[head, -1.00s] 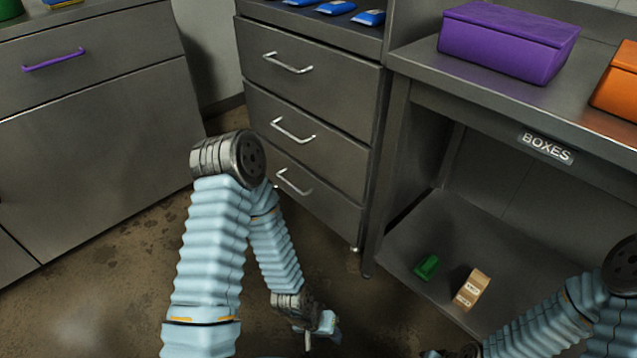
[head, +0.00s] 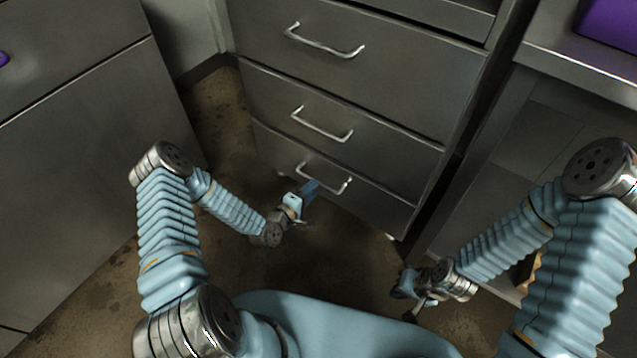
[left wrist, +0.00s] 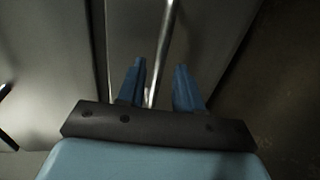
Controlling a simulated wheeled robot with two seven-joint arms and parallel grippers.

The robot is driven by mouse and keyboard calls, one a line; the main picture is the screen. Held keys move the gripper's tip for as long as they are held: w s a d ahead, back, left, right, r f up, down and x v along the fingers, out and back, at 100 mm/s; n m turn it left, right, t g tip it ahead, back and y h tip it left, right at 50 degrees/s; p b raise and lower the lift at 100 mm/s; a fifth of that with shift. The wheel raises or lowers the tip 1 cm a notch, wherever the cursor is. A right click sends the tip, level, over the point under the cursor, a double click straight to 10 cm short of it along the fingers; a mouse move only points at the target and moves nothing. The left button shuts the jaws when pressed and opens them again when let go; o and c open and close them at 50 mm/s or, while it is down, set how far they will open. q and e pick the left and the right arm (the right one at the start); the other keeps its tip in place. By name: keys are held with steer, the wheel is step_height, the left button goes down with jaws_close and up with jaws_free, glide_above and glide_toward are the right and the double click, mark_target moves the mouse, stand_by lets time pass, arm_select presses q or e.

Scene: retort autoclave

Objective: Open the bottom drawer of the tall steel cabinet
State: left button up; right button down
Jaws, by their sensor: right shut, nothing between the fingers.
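The tall steel cabinet (head: 350,85) stands in front of me in the head view. Its bottom drawer (head: 378,204) looks shut, flush with the drawers above, and carries a silver bar handle (head: 328,186). My left gripper (head: 310,188) is low at this drawer front, by the left part of the handle. In the left wrist view its blue fingers (left wrist: 160,68) are apart, and the handle bar (left wrist: 166,45) shows between them, nearer the left finger. I cannot tell whether they touch it. My right gripper (head: 408,290) is shut and empty, low at the cabinet's right.
Two more handled drawers, the middle (head: 385,143) and the upper (head: 405,75), sit above. A steel bench (head: 570,65) with a purple box (head: 612,22) stands at right. Another grey cabinet (head: 85,165) is at left. Brown floor (head: 215,120) lies between the cabinets.

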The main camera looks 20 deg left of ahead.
arm_select(q)
steer(key=shift+x, duration=2.35)
steer(key=shift+d, duration=0.1)
steer(key=shift+c, duration=0.4)
jaws_close()
